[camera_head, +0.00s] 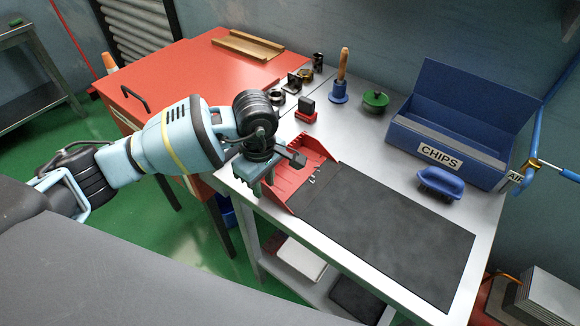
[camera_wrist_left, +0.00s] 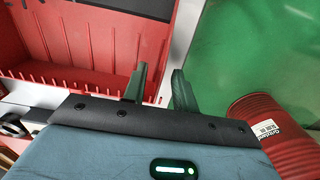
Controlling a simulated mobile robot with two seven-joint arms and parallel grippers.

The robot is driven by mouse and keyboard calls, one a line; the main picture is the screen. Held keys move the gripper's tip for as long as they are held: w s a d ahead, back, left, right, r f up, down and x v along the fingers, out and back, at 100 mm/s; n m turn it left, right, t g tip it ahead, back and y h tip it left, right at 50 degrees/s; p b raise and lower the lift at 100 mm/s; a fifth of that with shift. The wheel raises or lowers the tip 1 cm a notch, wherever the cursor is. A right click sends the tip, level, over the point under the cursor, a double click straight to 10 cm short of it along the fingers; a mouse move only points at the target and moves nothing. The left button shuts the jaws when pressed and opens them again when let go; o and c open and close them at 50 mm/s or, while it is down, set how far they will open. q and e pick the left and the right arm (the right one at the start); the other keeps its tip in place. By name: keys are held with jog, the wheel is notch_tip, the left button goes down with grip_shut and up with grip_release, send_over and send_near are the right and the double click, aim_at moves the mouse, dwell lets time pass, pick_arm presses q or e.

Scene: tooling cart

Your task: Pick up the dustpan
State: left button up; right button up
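The red dustpan (camera_head: 297,172) lies on the cart top near its left edge, beside a dark mat. In the left wrist view the dustpan (camera_wrist_left: 100,45) fills the upper left, with a row of teeth along its near edge. My left gripper (camera_head: 268,186) is over the dustpan's left part, at the cart's edge. In the wrist view its two fingers (camera_wrist_left: 160,78) stand apart, one in front of the dustpan's side and the other against the green floor. The dustpan's side edge shows between them; I cannot tell whether they touch it. My right gripper is not in view.
The dark mat (camera_head: 390,235) covers the front of the cart top. A blue brush (camera_head: 440,183) and a blue CHIPS bin (camera_head: 444,150) are at right. Small tools, including a wooden-handled one (camera_head: 343,68), stand behind. A red cylinder (camera_wrist_left: 268,125) is right of the fingers.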

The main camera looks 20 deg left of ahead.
pick_arm(q)
jog(key=shift+f, duration=0.65)
grip_shut()
jog(key=shift+r, duration=0.15)
jog(key=shift+r, duration=0.5)
notch_tip(320, 180, up, 2)
jog(key=shift+w+r, duration=0.1)
jog(key=shift+r, duration=0.1)
jog(key=s+d, duration=0.2)
jog(key=s, duration=0.5)
jog(key=s+d+r, duration=0.1)
jog(key=s+d, duration=0.2)
jog(key=s, duration=0.5)
jog(key=shift+s+r+b, duration=0.2)
jog(key=shift+b, duration=0.2)
